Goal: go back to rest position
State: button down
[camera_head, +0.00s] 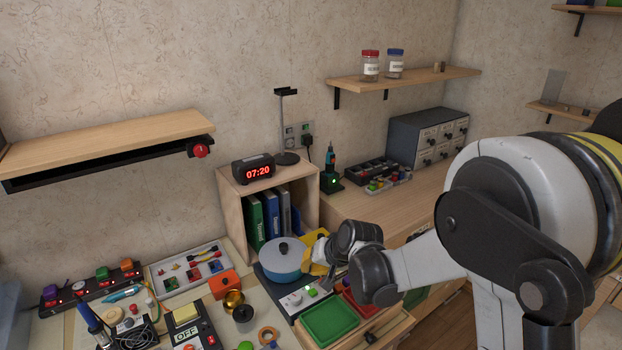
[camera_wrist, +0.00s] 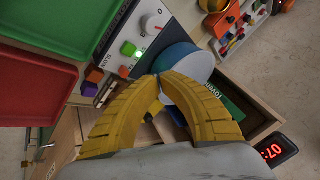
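My gripper (camera_head: 317,255) has yellow fingers and hangs just right of the blue pot with a pale lid (camera_head: 284,258), over the hot plate area. In the wrist view my gripper (camera_wrist: 159,82) has its two curved fingertips drawn together, with no object seen held between them. The blue pot (camera_wrist: 187,62) is partly hidden behind the fingers there. My arm comes in from the right of the head view.
The hot plate (camera_head: 293,302) has a knob and a green button. Green tray (camera_head: 329,321) and red tray lie below the gripper. A wooden cubby (camera_head: 233,204) with binders carries a clock (camera_head: 253,168). Shelves hang on the wall (camera_head: 405,80).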

jog(key=s+d+r+h, duration=0.2)
jog(key=s+d+r, duration=0.8)
jog(key=s+r, duration=0.15)
jog(key=s+d+r+h, duration=0.1)
jog(key=s+d, duration=0.3)
jog(key=s, duration=0.4)
jog(key=s+d+r+t+h, duration=0.1)
jog(key=s+d, duration=0.4)
jog(key=s, duration=0.3)
jog(key=shift+r+n+t+h, duration=0.3)
jog(key=shift+r+n+h, duration=0.1)
